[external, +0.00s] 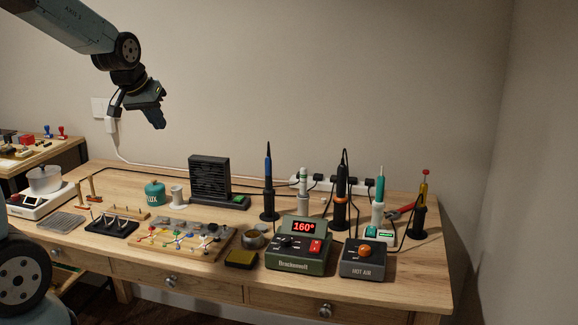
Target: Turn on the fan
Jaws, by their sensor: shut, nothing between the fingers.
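A dark box-shaped fan (210,178) with a slatted front stands near the back of the wooden table, left of the middle. A small green switch (240,201) sits on its base at the lower right. I cannot tell from this view whether the fan runs. My gripper (160,126) hangs in the air above the back left of the table, up and to the left of the fan. It points down and slightly right. It is shut and empty, apart from everything on the table.
A green station (300,256) reading 160° and a hot air unit (364,260) stand at the front right. Upright tools, including a blue-handled iron (268,185), stand right of the fan. A teal pot (154,193) is left of it. A circuit board (185,240) lies in front.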

